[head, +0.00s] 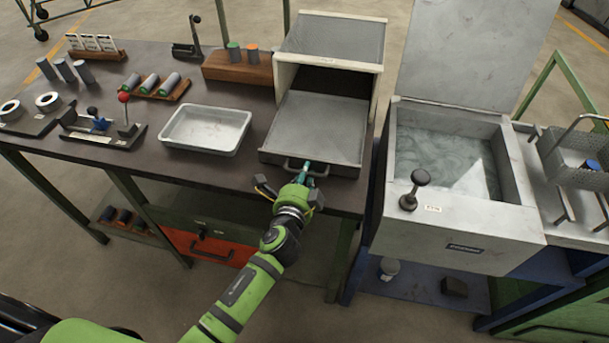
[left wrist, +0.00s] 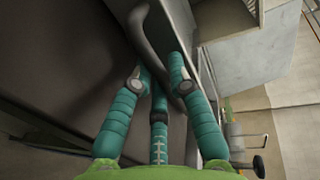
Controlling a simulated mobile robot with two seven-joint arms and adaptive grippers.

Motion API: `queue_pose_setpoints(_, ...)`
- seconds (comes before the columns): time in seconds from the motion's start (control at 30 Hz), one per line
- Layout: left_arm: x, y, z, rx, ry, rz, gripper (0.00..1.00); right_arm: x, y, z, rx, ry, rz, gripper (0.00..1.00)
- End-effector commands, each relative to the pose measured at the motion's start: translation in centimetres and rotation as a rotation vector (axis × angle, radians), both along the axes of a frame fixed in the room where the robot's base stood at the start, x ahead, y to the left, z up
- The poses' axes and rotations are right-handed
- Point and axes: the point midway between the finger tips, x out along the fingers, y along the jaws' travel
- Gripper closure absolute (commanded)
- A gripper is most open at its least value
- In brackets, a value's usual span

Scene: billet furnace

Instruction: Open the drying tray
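The drying tray (head: 318,128) is a shallow grey tray that stands out of the front of an open, pale box (head: 331,39) on the dark workbench. Its dark bar handle (head: 292,163) is on the front edge. My left gripper (head: 306,172) is at this handle, with its teal fingers together there. In the left wrist view the handle (left wrist: 151,36) runs between the teal fingers (left wrist: 160,82), which look closed around it. The fingers partly hide the handle. My right gripper is in neither view.
A metal pan (head: 205,130) stands left of the tray on the workbench. A wooden rack with dark cylinders (head: 150,85) is behind it. A quench tank (head: 440,150) with its lid raised stands close on the right. A red drawer (head: 211,249) is below the bench.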

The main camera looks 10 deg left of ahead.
Motion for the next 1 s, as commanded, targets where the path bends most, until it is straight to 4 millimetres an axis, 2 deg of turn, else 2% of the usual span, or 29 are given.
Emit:
queue_pose_setpoints(0.03,0.0,0.0,0.0,0.0,-0.001,0.0,0.78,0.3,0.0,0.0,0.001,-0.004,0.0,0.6)
queue_pose_setpoints(0.1,0.0,0.0,0.0,0.0,-0.001,0.0,0.57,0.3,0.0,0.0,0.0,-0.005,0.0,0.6)
queue_pose_setpoints(0.27,0.0,0.0,0.0,0.0,0.0,0.0,0.57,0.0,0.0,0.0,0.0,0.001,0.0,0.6)
queue_pose_setpoints(0.4,0.0,0.0,0.0,0.0,0.001,0.0,0.57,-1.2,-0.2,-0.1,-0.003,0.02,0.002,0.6)
queue_pose_setpoints(0.53,-0.8,0.0,0.0,0.0,0.002,0.0,0.57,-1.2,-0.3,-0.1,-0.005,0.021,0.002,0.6)
queue_pose_setpoints(0.67,-2.9,0.0,0.4,-0.001,0.002,-0.001,0.57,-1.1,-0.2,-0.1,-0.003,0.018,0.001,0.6)
queue_pose_setpoints(1.0,-9.7,0.0,1.8,-0.001,0.003,0.0,0.57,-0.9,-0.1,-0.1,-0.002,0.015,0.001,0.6)
